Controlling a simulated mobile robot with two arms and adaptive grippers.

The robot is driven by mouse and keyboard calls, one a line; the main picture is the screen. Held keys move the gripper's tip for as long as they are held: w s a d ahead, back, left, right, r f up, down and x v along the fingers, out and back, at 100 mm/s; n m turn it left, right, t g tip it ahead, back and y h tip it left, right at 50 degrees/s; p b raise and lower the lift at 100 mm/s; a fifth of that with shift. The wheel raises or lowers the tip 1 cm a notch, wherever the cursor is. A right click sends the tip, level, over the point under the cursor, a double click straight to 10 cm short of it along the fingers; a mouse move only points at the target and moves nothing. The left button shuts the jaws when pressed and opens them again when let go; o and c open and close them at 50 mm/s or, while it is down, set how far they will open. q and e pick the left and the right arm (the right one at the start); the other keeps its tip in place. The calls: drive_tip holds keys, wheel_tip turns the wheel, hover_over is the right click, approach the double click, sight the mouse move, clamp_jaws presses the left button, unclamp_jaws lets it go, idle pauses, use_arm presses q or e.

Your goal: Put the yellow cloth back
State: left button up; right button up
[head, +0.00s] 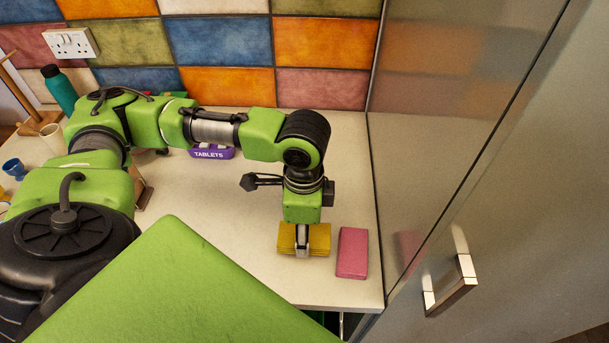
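The yellow cloth (319,239) is a folded block on the pale counter, near its front right part. My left gripper (302,241) points down at it, with one finger in front of the cloth's middle and cloth showing on both sides. The other finger is hidden, so I cannot tell whether the gripper is closed on the cloth. I also cannot tell whether the cloth rests on the counter or is slightly raised. My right gripper is not in view.
A pink block-like cloth (352,253) lies just right of the yellow one. A purple tablets box (212,153) stands behind my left arm. A teal bottle (59,90), blue cup (14,168) and white mug (52,138) are left. A steel door with handle (450,287) bounds the right.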

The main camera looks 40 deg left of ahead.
use_arm(q)
wheel_tip(320, 180, down, 4)
drive_tip(key=shift+r, duration=0.1)
drive_tip(key=o, duration=1)
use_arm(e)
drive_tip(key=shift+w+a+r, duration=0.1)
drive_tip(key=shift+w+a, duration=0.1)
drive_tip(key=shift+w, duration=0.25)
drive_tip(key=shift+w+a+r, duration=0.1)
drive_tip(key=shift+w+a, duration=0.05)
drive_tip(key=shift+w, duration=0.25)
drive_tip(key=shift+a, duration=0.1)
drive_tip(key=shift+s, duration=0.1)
use_arm(q)
drive_tip(key=shift+r, duration=0.35)
wheel_tip(320, 180, up, 11)
drive_tip(key=shift+w, duration=0.1)
drive_tip(key=shift+r, duration=0.2)
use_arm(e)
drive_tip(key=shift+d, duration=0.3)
